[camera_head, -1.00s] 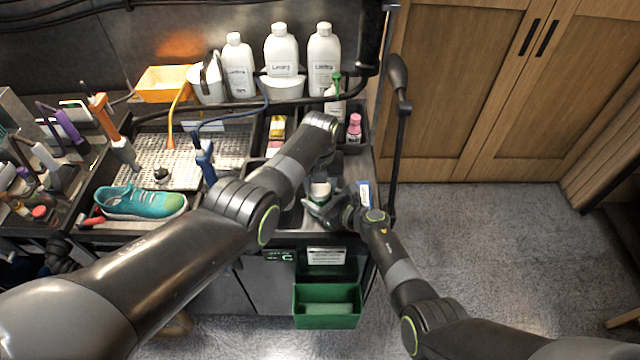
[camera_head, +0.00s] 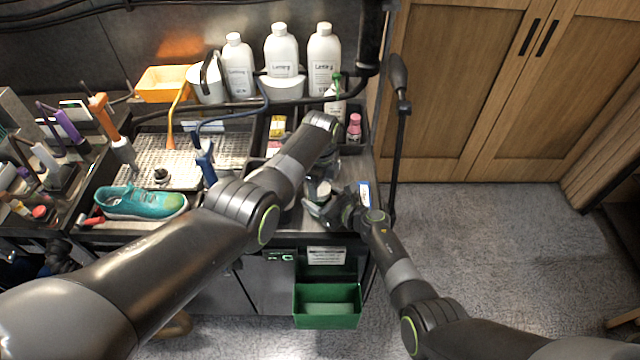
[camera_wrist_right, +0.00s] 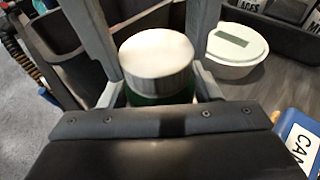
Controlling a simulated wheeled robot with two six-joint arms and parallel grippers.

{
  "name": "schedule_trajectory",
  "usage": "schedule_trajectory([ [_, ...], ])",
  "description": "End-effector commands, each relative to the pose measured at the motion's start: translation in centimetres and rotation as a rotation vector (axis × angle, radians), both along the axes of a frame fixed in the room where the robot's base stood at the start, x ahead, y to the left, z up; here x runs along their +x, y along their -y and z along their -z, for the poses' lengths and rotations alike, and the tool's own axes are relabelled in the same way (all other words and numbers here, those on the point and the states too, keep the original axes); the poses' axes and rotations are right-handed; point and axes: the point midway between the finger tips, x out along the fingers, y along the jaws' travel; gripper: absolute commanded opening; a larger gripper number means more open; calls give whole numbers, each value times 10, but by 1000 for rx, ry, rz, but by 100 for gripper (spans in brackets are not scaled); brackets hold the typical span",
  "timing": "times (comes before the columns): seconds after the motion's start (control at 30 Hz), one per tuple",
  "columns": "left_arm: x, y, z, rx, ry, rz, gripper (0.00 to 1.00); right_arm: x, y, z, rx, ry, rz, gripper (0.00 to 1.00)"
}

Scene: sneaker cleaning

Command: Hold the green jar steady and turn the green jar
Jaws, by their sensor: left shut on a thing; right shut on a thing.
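The green jar (camera_wrist_right: 160,98) stands between the fingers of my right gripper (camera_wrist_right: 150,45) in the right wrist view. Its pale, silvery-white lid faces the camera and only a dark green strip of its body shows. In the head view the jar (camera_head: 322,188) is small, near the front edge of the bench. My right gripper (camera_head: 322,208) is shut on it from the front right. My left gripper (camera_head: 326,165) reaches down from above, at the jar's far side. It is shut, but its fingertips and their contact with the jar are hard to make out.
A white lidded bowl (camera_wrist_right: 236,65) stands beyond the jar on the right. A blue item with a white label (camera_head: 364,195) lies close to the right gripper. A teal sneaker (camera_head: 142,203) sits at left, white bottles (camera_head: 324,62) stand behind, and a green bin (camera_head: 327,306) hangs below.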

Motion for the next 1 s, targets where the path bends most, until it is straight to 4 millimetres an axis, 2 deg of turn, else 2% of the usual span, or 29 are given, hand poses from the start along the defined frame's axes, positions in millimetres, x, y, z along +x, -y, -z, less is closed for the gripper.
schedule_trajectory([
  [1.0,2,0,-2,-2,4,-1682,21,0,-1,0,1,0,-3,0],
])
